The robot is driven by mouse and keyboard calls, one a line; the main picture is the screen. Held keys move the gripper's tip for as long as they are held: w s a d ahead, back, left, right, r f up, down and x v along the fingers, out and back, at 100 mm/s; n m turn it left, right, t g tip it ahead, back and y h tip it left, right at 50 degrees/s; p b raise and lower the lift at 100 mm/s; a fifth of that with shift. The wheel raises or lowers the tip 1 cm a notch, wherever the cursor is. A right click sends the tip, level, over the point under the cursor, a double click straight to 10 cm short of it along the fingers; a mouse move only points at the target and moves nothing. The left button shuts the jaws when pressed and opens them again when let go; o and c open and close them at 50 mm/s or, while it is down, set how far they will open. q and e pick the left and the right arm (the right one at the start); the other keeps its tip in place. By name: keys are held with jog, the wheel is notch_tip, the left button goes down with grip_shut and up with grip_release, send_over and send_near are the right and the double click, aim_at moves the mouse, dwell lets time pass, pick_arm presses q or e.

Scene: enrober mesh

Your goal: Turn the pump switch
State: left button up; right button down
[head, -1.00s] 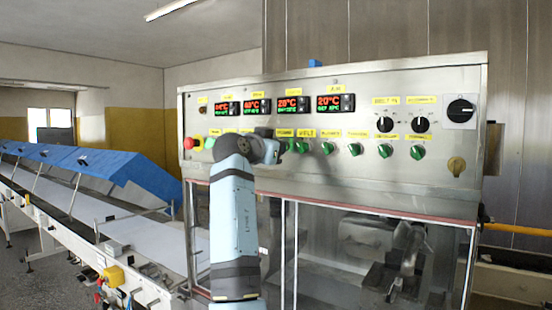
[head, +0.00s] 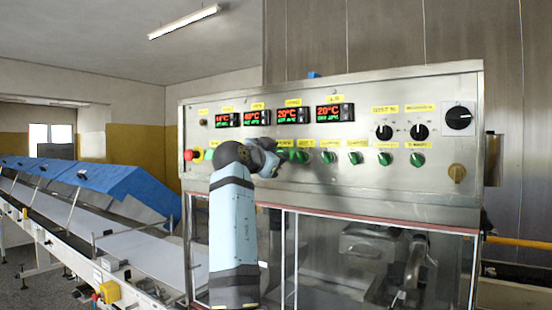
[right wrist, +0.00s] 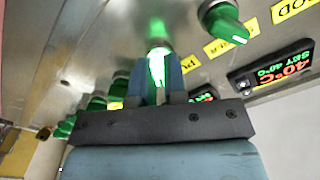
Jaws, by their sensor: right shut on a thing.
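My right gripper (right wrist: 158,78) is shut on a green switch knob (right wrist: 157,62) on the steel control panel (right wrist: 105,40); one finger is on each side of it. In the head view, my right gripper (head: 274,156) is at the left-middle of the panel (head: 370,90), and my wrist hides part of the switch row. The yellow labels are too blurred to tell which one names the pump. My left gripper is not in view.
More green switches (head: 327,157) run right along the row, with black dials (head: 383,132) above. Temperature displays (head: 292,115) line the top. A red button (head: 188,155) is at the left end. Glass doors (head: 330,250) are below. A blue-covered conveyor (head: 120,185) stands left.

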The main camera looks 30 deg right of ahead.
jog(key=c, duration=1.2)
grip_release()
jog(key=shift+o, duration=0.2)
jog(key=b+v, duration=0.2)
jog(key=v, duration=1.1)
jog(key=shift+s+a, duration=0.2)
jog(key=shift+a, duration=0.15)
